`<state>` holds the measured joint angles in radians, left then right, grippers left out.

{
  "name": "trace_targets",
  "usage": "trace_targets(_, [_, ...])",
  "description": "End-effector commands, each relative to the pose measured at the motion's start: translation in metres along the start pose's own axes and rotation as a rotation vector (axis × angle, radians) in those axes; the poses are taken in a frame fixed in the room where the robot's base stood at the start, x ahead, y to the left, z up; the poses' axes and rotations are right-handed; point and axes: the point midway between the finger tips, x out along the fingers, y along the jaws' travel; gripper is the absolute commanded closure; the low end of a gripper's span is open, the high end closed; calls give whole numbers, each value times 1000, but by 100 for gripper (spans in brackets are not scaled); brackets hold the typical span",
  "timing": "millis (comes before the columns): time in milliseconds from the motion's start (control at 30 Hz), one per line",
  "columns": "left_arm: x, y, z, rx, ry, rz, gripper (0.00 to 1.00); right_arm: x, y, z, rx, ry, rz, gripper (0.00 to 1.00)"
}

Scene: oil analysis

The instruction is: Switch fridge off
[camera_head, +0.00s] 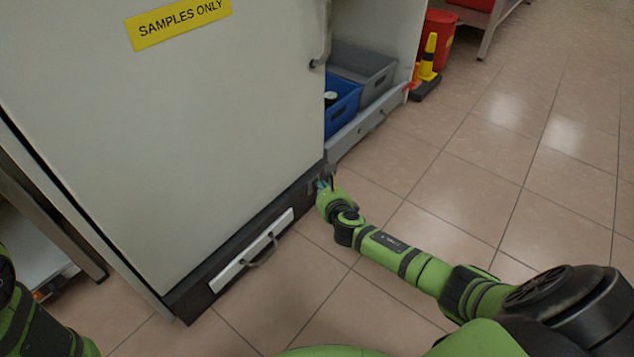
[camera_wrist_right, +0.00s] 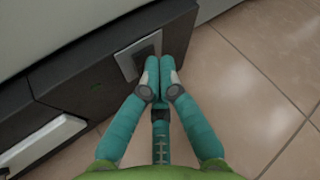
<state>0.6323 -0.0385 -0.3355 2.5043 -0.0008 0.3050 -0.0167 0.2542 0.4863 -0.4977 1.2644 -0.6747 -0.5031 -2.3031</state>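The fridge (camera_head: 180,130) is the large off-white cabinet with a yellow "SAMPLES ONLY" label (camera_head: 178,21). Its dark base panel (camera_wrist_right: 88,95) carries a light grey switch plate with a dark middle (camera_wrist_right: 130,66), near the panel's right end. My right gripper (camera_head: 323,185) is low at this corner of the base. In the right wrist view its teal fingers (camera_wrist_right: 159,68) are together and empty, in front of the plate's right part. Whether they touch it, and the switch's position, I cannot tell. My left gripper is outside the view; only left arm links show.
A white strip with a handle (camera_head: 250,252) is on the base, left of the switch. An open cabinet with blue (camera_head: 342,103) and grey (camera_head: 375,68) crates stands beyond the fridge. A yellow-black post (camera_head: 428,62) and red bin (camera_head: 440,27) stand farther back. Floor at right is clear.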

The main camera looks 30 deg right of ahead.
Motion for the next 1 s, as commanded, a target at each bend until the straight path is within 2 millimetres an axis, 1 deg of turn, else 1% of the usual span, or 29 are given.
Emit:
trace_targets(267, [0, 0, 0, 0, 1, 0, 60, -1, 0, 0, 0, 0, 0, 100])
trace_targets(600, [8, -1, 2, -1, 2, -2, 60, -10, -4, -9, -1, 0, 0, 100])
trace_targets(900, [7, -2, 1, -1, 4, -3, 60, -10, -4, -10, -1, 0, 0, 100])
trace_targets(1000, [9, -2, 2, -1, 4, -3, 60, -14, -6, -14, -1, 2, 0, 100])
